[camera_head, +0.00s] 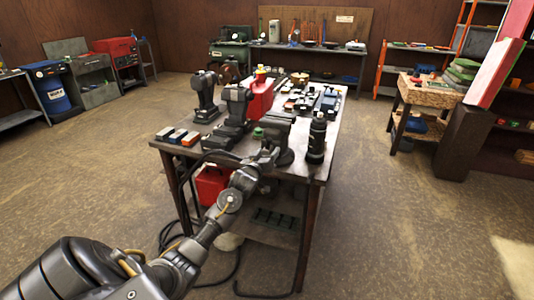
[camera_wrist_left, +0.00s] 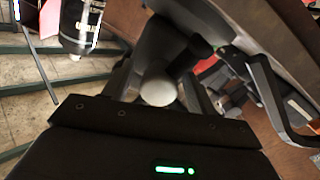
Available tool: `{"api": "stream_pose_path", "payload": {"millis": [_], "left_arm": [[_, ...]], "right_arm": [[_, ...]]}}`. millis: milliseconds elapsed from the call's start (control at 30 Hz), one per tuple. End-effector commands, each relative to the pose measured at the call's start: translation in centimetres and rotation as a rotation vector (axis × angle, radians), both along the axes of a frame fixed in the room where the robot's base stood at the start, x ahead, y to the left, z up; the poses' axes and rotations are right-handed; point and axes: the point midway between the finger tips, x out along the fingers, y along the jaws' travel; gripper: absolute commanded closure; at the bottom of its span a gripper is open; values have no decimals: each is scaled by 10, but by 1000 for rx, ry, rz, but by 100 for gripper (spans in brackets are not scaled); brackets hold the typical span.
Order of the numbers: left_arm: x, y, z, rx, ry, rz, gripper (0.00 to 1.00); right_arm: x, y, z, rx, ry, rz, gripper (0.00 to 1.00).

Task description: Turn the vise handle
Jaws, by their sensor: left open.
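The grey vise (camera_head: 279,130) is fixed at the front edge of the workbench. My left gripper (camera_head: 266,157) is right in front of the vise, at the end of the arm coming from the lower left. It is open, and I cannot tell from the head view whether it touches the vise. In the left wrist view, a pale round end (camera_wrist_left: 158,91), which looks like part of the vise screw or handle, is just beyond the dark gripper body. The vise handle bar is mostly hidden by the gripper in the head view. My right gripper does not show.
The workbench (camera_head: 221,157) holds a black bottle (camera_head: 317,138) right of the vise, dark bench machines (camera_head: 235,103) to its left and a red can (camera_head: 260,97) behind. A red container (camera_head: 211,184) is below. Open floor lies on both sides.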

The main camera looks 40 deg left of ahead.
Motion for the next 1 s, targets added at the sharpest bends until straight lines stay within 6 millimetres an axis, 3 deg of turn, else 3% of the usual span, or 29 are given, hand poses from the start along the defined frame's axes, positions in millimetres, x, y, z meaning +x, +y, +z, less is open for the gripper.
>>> {"api": "stream_pose_path", "payload": {"millis": [233, 567, 1000], "left_arm": [[0, 0, 0, 0, 0, 0, 45], [0, 0, 0, 0, 1, 0, 87], [0, 1, -1, 255, 92, -1, 87]], "right_arm": [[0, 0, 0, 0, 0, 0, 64], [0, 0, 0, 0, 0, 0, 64], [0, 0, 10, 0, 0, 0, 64]]}}
